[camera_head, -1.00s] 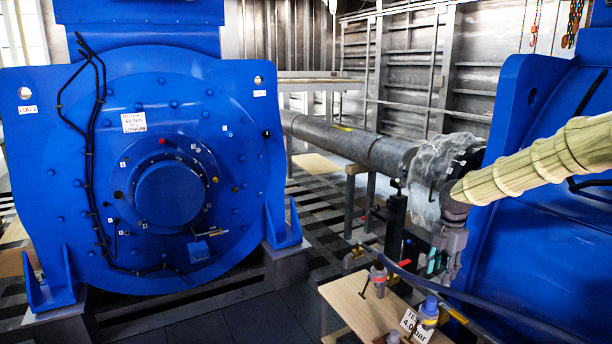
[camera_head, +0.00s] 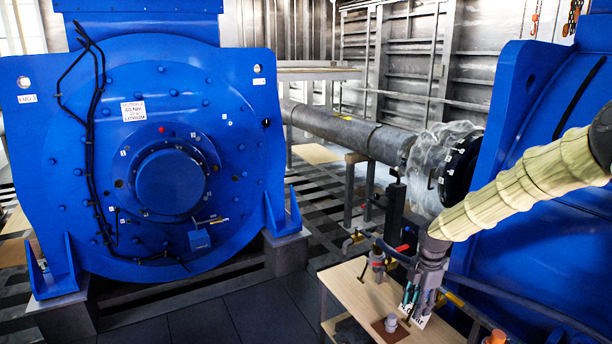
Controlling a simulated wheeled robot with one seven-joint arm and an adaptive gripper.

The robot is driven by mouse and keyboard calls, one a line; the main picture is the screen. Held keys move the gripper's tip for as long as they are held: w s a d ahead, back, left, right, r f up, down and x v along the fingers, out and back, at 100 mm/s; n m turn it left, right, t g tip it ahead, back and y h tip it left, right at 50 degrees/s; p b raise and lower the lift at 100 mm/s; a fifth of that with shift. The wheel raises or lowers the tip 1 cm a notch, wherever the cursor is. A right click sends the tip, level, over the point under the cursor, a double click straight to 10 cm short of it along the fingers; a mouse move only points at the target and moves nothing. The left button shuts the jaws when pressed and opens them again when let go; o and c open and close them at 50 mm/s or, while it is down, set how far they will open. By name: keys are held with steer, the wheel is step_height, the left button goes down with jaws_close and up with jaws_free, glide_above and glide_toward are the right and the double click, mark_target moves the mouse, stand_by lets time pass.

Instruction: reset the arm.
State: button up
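My arm in its cream ribbed sleeve comes in from the right edge. My gripper (camera_head: 415,303) hangs from it, pointing down over the wooden-topped bench (camera_head: 345,285). It is dark grey with teal pads at the fingers. It overlaps a white sign (camera_head: 418,320), covering part of its text. The finger gap is too small and cluttered to read, and I cannot tell whether anything is between the fingers or whether they touch the bench.
Small valve fittings (camera_head: 377,262) and a grey round fitting on a brown plate (camera_head: 391,323) stand on the bench. An orange-capped item (camera_head: 496,337) shows at the bottom edge. Blue motor housings stand left (camera_head: 215,110) and right (camera_head: 520,100). Dark floor (camera_head: 240,315) lies open between.

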steer(key=s+a+f+m+y+b, duration=0.1)
steer(key=s+a+f+m, duration=0.4)
steer(key=s+f, duration=0.55)
steer(key=s+a+f+m+y+b, duration=0.1)
steer(key=s+a+f+m, duration=0.4)
steer(key=s+f, duration=0.6)
steer(key=s+f+m+h+b, duration=0.1)
steer(key=s+f+m, duration=0.2)
steer(key=s, duration=0.6)
steer(key=s+f+m+h+b, duration=0.1)
steer(key=s+f+m, duration=0.2)
steer(key=s, duration=0.6)
steer(key=s+d+f+m+b, duration=0.1)
steer(key=s+f+m, duration=0.2)
steer(key=s+m, duration=0.3)
steer(key=s, duration=0.3)
steer(key=shift+s+f+h, duration=0.35)
steer(key=shift+h, duration=0.05)
steer(key=shift+d, duration=0.2)
